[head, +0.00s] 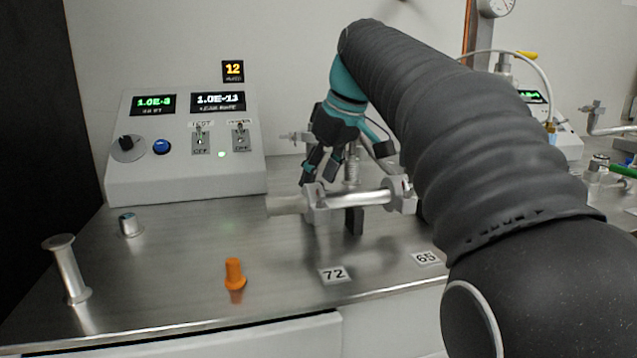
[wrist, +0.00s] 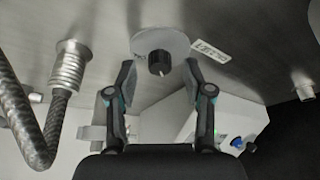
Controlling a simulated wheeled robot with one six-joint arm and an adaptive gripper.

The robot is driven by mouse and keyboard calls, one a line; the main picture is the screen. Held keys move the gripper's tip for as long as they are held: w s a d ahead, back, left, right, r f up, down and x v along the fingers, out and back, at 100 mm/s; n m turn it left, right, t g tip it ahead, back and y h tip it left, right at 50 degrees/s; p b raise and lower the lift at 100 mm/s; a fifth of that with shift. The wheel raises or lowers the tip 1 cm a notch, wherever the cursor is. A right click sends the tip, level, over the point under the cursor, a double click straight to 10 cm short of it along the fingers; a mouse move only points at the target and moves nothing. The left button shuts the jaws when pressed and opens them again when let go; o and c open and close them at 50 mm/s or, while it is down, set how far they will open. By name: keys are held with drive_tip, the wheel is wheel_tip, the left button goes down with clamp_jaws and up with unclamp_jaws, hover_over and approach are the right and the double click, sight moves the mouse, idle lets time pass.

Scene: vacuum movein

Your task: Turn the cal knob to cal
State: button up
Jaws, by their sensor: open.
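A black knob (wrist: 159,63) with a white pointer mark sits on a round grey plate (wrist: 176,42) in the wrist view. A small white label (wrist: 210,50) lies beside the plate; its text is too blurred to read surely. My gripper (wrist: 160,74) is open, with one finger on each side of this knob and a gap on both sides. In the head view my gripper (head: 320,178) points down behind the horizontal metal tube, and this knob is hidden there. Another black knob (head: 126,144) is on the left of the control box face.
The grey control box (head: 185,182) has displays, two toggle switches and a blue button (head: 162,146). The metal tube (head: 355,198) crosses close to my gripper. A braided hose (wrist: 35,125) is at left in the wrist view. An orange piece (head: 234,272) stands at front.

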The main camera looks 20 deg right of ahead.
drive_tip(key=shift+w+a+f, duration=0.15)
drive_tip(key=shift+f, duration=0.35)
clamp_jaws()
